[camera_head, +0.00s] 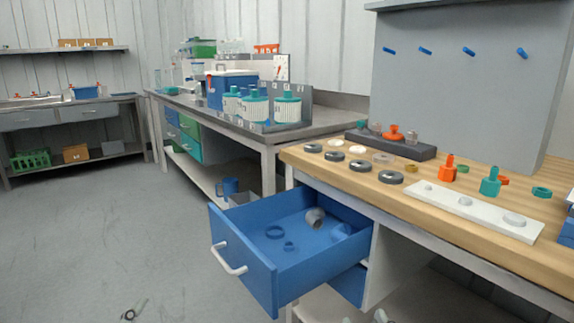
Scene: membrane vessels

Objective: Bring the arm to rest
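Small dark and pale pieces show low in the head view, one at the left over the floor (132,311) and one at the bottom edge below the drawer (381,316). They look like the tips of my left and right grippers, but too little shows to tell whether they are open or shut. Neither piece visibly touches any object. The rest of both arms is out of the picture.
A blue drawer (243,267) stands pulled out from the wooden-topped bench (450,222), with rings and fittings inside. Discs, a white strip (472,212) and orange and teal fittings lie on top. A grey bench (325,121) with white-and-teal vessels stands behind. Floor at left is clear.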

